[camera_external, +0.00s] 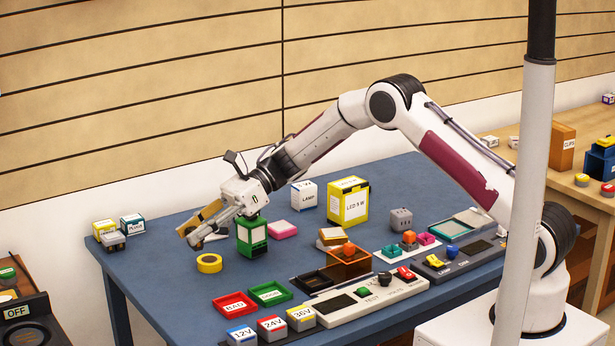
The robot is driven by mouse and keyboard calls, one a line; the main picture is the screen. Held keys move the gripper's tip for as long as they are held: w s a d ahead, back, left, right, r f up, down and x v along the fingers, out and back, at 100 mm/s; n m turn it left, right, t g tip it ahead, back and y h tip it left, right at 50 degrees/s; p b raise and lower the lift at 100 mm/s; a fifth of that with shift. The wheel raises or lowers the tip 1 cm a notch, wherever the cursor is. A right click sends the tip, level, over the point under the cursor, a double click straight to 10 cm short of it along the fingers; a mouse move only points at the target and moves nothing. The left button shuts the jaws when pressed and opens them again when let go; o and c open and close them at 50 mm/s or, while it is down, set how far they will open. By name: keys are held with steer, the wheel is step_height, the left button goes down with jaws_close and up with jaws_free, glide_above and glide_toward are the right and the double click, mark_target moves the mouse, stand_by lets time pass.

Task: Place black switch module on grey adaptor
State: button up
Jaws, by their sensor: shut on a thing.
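My gripper (193,236) is low over the far left part of the blue table, tilted down to the left. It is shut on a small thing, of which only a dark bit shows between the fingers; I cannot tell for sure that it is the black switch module. A grey block with small dark holes (401,218), which looks like the grey adaptor, sits on the table right of the yellow LED box, well to the right of my gripper. Nothing is seen on top of it.
A yellow tape roll (209,264) and a green box (252,236) are close to my gripper. Small boxes (132,224) stand at the left edge. A white LAMP box (304,195) and yellow LED box (348,201) stand behind. Trays (235,304) and switch panels (372,298) line the front.

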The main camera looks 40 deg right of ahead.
steer(key=w+d+r+m+t, duration=0.1)
steer(key=w+d+m+t, duration=0.15)
steer(key=d, duration=0.85)
steer(key=w+d+r+m+t+h, duration=0.15)
steer(key=w+d, duration=0.25)
steer(key=d, duration=0.7)
steer(key=w+d+r+m+t, duration=0.1)
steer(key=w+d+t, duration=0.15)
steer(key=d, duration=0.85)
steer(key=s+d+m+t, duration=0.1)
steer(key=s+d, duration=0.2)
steer(key=d, duration=0.5)
steer(key=s+d+m+t+h, duration=0.1)
steer(key=s+d, duration=0.3)
steer(key=d, duration=0.4)
steer(key=s+d+r+m+t+h, duration=0.1)
steer(key=s+d, duration=0.2)
steer(key=d, duration=0.5)
steer(key=shift+s+m, duration=0.3)
steer(key=shift+d, duration=0.1)
steer(key=shift+f, duration=3.15)
